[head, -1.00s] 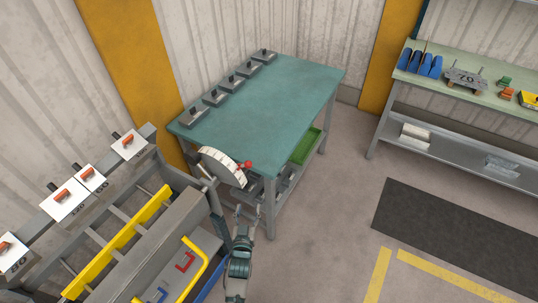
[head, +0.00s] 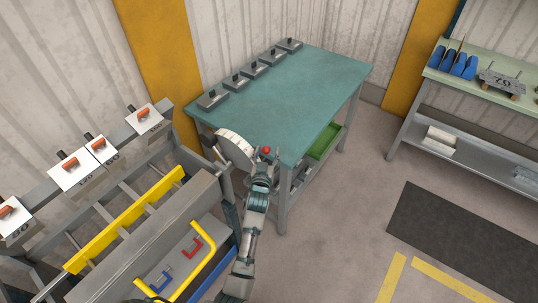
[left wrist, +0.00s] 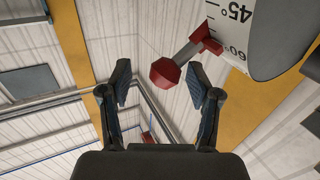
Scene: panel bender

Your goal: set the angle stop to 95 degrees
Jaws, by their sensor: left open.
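The angle stop is a round dial (head: 235,148) with a white scale at the end of the bender, carrying a lever with a red knob (head: 266,150). The left wrist view shows the grey dial body (left wrist: 285,35), the red pointer (left wrist: 207,40) close to the 60° mark, and the knob (left wrist: 165,71) on its short rod. My left gripper (head: 263,165) is just below the knob, open. In the left wrist view its fingers (left wrist: 159,68) flank the knob in the picture; I cannot tell whether they touch it. The 95 mark is not visible. My right gripper is not in view.
The bender has a yellow bar (head: 125,222) and a yellow handle (head: 208,255). A teal table (head: 290,100) with several grey blocks along its back stands close behind the dial. A workbench (head: 500,95) is at the right.

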